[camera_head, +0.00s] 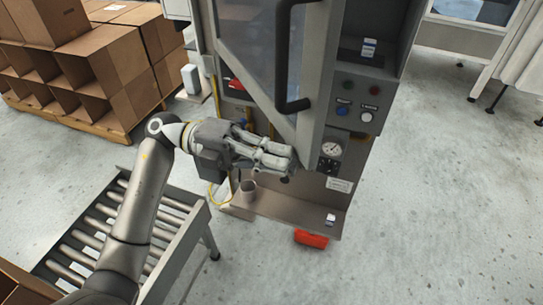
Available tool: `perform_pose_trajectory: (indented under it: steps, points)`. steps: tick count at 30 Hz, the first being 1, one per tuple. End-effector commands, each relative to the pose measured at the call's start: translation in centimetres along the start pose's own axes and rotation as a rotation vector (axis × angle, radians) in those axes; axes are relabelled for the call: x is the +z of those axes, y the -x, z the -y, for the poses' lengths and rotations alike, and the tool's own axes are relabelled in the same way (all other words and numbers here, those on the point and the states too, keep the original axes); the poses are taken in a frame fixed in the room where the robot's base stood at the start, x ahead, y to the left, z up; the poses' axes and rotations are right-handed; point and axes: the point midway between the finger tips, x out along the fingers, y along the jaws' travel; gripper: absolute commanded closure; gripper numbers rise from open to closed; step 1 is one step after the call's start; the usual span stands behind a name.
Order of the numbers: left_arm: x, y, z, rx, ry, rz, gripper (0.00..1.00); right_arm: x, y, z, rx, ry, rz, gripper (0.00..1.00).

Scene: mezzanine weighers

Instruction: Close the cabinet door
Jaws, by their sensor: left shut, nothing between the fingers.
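The cabinet (348,150) is a tall grey machine standing upright in the middle of the head view. Its door (250,45) has a grey frame, a glass pane and a dark vertical handle (284,60). The door's lower edge slants, and cables and a red part show below and left of it; I cannot tell how far the door stands open. My left gripper (290,163) is shut and empty. It is just below the door's lower corner in the picture, in front of the cabinet's lower part. I cannot tell if it touches. My right gripper is not in view.
A roller conveyor (185,222) stands at the lower left under my left arm. Cardboard boxes (112,70) are stacked on a pallet at the upper left. A red object (311,238) lies at the cabinet's foot. The floor at the right is clear.

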Motion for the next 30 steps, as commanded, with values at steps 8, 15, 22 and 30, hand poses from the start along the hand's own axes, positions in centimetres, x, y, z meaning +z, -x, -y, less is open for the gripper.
perform_pose_trajectory:
  steps: [8,15,22,30]
  points:
    - [3.7,-4.1,0.1,0.000,-0.002,0.112,1.00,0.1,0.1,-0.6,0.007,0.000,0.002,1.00]
    - [10.6,-9.5,0.3,0.001,-0.002,0.295,1.00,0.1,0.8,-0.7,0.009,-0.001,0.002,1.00]
    - [16.9,-12.8,0.2,0.001,-0.001,0.451,1.00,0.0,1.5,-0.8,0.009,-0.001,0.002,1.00]
    - [22.2,-14.8,0.1,0.001,-0.001,0.571,1.00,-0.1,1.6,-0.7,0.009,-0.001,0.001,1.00]
